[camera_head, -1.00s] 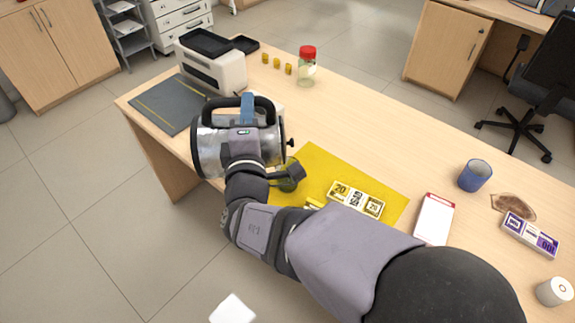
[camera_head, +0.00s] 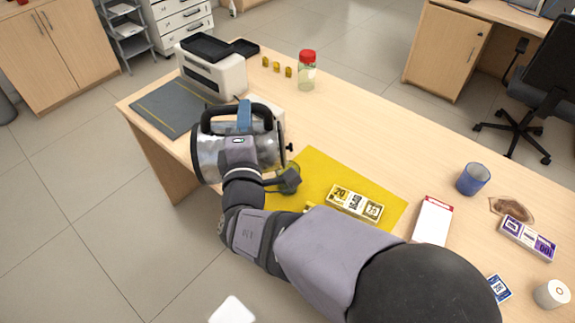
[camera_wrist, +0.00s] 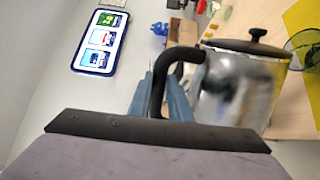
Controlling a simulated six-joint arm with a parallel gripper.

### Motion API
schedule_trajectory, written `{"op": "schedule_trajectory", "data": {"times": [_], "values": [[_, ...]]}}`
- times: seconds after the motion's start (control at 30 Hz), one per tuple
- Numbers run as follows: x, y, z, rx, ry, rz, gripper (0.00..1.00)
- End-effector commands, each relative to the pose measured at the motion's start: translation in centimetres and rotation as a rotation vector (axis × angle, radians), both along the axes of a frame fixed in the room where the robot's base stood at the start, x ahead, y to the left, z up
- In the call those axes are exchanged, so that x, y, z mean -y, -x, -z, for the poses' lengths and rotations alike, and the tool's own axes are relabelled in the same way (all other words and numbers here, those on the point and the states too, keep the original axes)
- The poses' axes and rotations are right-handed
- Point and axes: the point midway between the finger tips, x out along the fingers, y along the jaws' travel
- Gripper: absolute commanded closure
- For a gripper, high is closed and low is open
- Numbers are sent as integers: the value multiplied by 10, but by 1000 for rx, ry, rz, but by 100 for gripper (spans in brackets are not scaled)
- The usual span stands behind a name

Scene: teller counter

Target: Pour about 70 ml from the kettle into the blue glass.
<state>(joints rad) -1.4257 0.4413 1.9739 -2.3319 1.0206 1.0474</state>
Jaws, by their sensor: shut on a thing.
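The kettle (camera_head: 209,157) is a shiny metal body with a black handle, lying tilted onto its side in the head view, near the counter's left front edge. My gripper (camera_head: 244,117) is shut on its black handle. In the wrist view the blue-grey fingers of my gripper (camera_wrist: 160,98) close around the handle, and the kettle (camera_wrist: 236,92) with its dark lid knob is on the right. The blue glass (camera_head: 473,179) stands upright on the right part of the counter, well apart from the kettle. Its inside is too small to read.
A red-edged white pad (camera_head: 433,220), brown stain-like piece (camera_head: 512,208), purple bundle (camera_head: 527,238) and paper roll (camera_head: 551,293) surround the glass's near side.

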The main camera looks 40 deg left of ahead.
Motion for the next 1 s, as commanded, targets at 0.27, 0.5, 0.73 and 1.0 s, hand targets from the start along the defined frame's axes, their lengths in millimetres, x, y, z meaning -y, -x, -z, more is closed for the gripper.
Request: {"op": "schedule_trajectory", "data": {"times": [0.27, 0.5, 0.73, 1.0], "values": [[-20, 17, -1, 82, 71, -1, 100], [-27, 24, 7, 113, 100, 1, 100], [-31, 28, 8, 127, 116, 0, 100], [-45, 41, 13, 185, 174, 1, 100]]}}
